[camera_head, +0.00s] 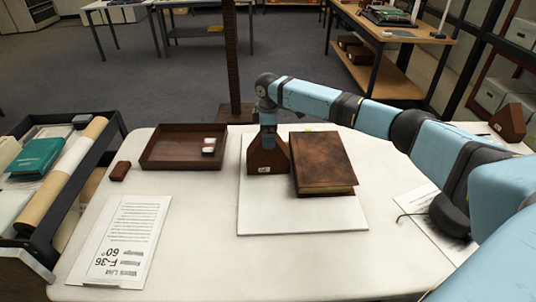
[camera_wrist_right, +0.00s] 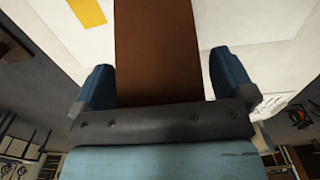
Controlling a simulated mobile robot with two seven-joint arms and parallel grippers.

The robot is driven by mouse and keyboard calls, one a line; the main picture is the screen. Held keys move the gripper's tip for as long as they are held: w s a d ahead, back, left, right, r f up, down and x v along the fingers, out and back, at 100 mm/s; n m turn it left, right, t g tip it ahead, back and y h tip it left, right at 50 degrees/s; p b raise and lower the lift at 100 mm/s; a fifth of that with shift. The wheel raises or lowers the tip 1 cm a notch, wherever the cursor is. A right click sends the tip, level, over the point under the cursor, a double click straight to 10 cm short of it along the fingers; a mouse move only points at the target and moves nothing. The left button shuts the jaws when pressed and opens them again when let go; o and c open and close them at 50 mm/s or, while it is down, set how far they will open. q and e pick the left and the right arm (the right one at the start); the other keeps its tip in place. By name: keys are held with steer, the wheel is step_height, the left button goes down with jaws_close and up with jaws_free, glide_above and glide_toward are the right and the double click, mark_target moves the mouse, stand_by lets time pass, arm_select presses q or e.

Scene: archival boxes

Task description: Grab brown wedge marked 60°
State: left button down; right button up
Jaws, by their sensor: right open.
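A brown wedge (camera_head: 267,157) with a small white label stands on a white board (camera_head: 300,217), left of a brown book. The label is too small to read. My right gripper (camera_head: 268,128) points down at the wedge's top from above. In the right wrist view, my right gripper (camera_wrist_right: 160,80) has its two blue fingers apart, with the brown wedge (camera_wrist_right: 158,45) between them and a gap at least on the right side. A second brown wedge (camera_head: 508,122) with a pale label sits at the right of the table. My left gripper is not in view.
The brown book (camera_head: 323,160) lies close beside the wedge. A brown tray (camera_head: 160,150) with small white boxes stands to the left, near a small brown block (camera_head: 120,171). A sheet (camera_head: 120,240) reads "F-36" and "60°". A black cart (camera_head: 115,125) stands at left.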

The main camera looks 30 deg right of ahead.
steer(key=c, duration=1.1)
